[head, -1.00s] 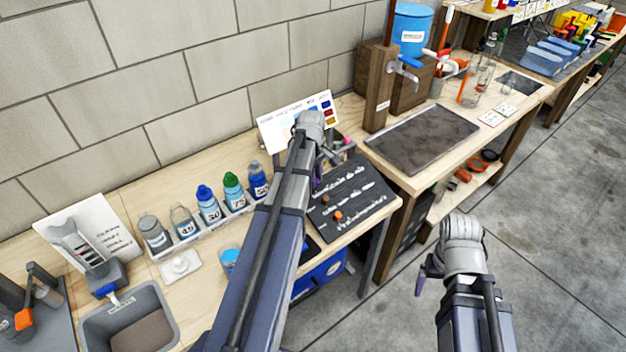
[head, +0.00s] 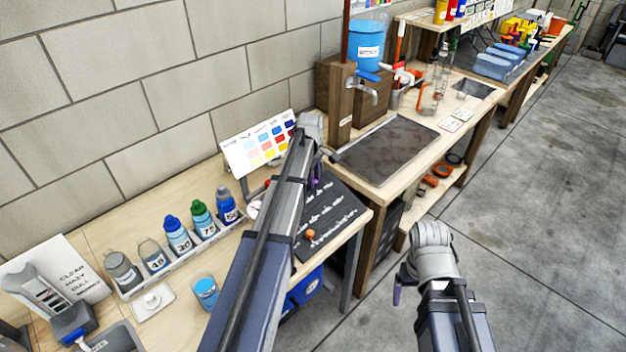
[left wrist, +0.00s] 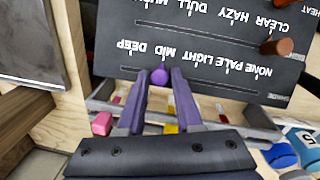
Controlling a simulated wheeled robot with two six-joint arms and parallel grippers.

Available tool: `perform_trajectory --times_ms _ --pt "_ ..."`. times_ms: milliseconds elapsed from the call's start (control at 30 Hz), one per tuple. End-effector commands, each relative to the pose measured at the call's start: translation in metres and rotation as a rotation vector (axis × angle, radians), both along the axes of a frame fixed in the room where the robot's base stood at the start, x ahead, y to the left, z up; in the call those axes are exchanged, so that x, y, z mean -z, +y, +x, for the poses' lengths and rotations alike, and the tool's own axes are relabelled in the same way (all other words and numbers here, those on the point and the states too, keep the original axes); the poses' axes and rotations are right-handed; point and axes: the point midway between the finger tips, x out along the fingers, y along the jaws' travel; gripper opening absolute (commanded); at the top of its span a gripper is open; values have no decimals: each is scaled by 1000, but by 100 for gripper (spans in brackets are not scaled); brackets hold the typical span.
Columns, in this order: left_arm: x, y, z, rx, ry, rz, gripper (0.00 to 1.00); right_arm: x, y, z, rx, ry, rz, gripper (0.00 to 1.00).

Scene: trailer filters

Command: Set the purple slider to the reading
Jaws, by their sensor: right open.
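The purple slider knob (left wrist: 160,76) sits on the lower track of a black slider board (left wrist: 205,60) in the left wrist view, where the board is upside down. The track's labels run NONE, PALE, LIGHT, MID, DEEP from right to left, and the knob is by MID. My left gripper (left wrist: 160,78) has its purple fingers on either side of the knob; I cannot tell whether they touch it. In the head view my left gripper (head: 316,165) is over the board's back end (head: 338,205) and hides the knob. My right gripper (head: 402,278) is open and empty over the floor.
A colour swatch card (head: 262,145) stands behind the board. Numbered bottles (head: 178,238) in a tray and a blue cup (head: 206,292) are to the left. An orange knob (head: 311,234) is on the board. A table with a dark mat (head: 385,150) is at right.

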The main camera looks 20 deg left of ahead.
Motion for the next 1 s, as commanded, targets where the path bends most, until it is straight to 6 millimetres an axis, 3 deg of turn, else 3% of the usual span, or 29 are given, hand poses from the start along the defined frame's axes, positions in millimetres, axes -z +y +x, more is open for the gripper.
perform_trajectory --times_ms 167,567,1000 --pt "0 0 0 0 0 0 54 0 0 0 0 0 0 88" --pt "-5 0 -1 0 0 -1 54 -5 0 0 0 0 0 88" --pt "-54 1 -5 0 0 -1 54 -54 0 0 0 0 0 88"
